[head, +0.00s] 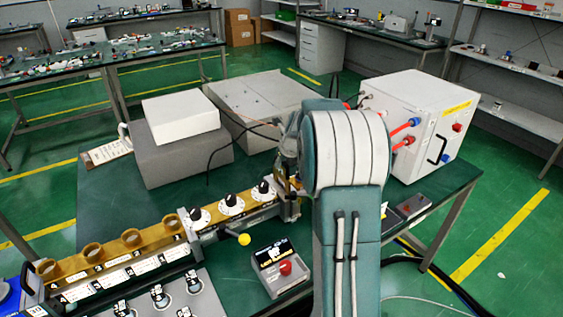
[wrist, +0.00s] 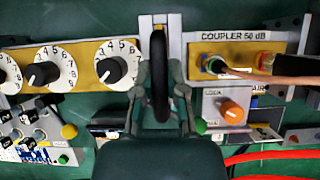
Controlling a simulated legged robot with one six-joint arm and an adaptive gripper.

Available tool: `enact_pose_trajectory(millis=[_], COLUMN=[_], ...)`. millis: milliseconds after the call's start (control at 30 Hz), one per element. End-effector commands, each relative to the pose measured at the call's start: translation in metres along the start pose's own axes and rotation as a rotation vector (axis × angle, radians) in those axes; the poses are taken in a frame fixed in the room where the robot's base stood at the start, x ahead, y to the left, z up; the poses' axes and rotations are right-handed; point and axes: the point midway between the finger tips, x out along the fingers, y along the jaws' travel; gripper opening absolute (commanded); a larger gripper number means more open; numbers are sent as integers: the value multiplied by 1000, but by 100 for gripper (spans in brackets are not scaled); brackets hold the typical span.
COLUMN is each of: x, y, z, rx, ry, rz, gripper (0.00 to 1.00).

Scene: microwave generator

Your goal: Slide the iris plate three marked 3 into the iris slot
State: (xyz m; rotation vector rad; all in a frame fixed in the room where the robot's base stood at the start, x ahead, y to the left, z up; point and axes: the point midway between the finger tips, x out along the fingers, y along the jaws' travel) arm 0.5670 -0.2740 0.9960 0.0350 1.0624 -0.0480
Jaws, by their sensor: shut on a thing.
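In the wrist view my gripper (wrist: 160,97) is shut on the black loop handle (wrist: 158,62), which I take to be that of the iris plate. The plate body and its number 3 are hidden below the handle and fingers. The handle stands over silver flanges (wrist: 173,24) between the yellow dial section and the coupler. The iris slot's opening cannot be made out, nor whether the plate is in it. In the head view my arm covers most of the gripper, near the silver flange (head: 289,208) at the waveguide's right end.
The yellow dial section (head: 232,204) runs left of the gripper. The coupler (wrist: 235,42), with a cable on its connector, is close on the right. A grey box with a red button (head: 286,268) stands in front. A white cabinet (head: 418,122) stands behind right.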

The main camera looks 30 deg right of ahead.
Motion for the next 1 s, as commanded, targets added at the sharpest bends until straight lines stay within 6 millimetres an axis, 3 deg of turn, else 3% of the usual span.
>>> enact_pose_trajectory(millis=[1000], x=[14], y=[0], z=[-8], rx=[0], ry=[-1], rz=[-1], gripper=[0])
